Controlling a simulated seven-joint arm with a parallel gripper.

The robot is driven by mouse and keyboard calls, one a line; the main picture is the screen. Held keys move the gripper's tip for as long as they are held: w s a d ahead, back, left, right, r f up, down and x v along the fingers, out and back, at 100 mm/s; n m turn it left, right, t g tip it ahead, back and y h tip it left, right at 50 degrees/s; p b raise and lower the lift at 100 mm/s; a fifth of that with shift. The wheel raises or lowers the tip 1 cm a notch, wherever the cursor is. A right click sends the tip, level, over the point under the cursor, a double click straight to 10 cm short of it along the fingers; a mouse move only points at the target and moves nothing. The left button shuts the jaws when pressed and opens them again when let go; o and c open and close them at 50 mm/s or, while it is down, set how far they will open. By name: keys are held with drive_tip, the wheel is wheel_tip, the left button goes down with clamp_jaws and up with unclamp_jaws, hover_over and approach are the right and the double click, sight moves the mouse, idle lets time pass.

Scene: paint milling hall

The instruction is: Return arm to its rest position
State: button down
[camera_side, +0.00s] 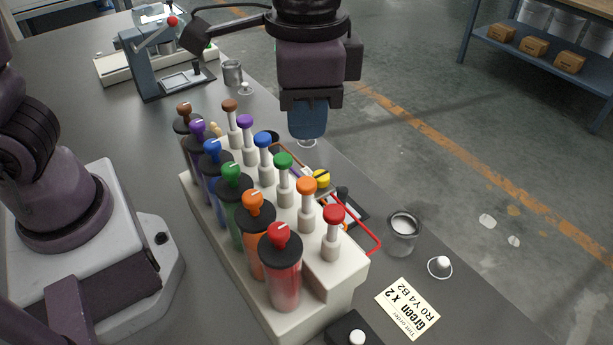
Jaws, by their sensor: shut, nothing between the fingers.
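My gripper (307,118) hangs pointing down above the far right side of the dispenser rack, over the table's right edge as seen here. Its blue fingers are shut with nothing between them. It is apart from the rack and from everything on the table. My arm reaches down from the top of the view, and my base stands at the left. Part of the arm is cut off by the top edge.
A white rack (362,268) holds several coloured paint cylinders and knobs. A press-like device (160,62) stands behind. A shelf (545,45) stands across the floor.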

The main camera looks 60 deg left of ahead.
drive_tip(key=shift+f, duration=0.15)
drive_tip(key=s+a+r+n+t, duration=0.2)
drive_tip(key=s+a+n, duration=0.1)
drive_tip(key=a, duration=0.6)
drive_tip(key=s+a+r+n+t, duration=0.3)
drive_tip(key=s+a, duration=0.2)
drive_tip(key=a, duration=0.4)
drive_tip(key=shift+s+t, duration=0.2)
drive_tip(key=shift+t, duration=0.1)
idle(1.3)
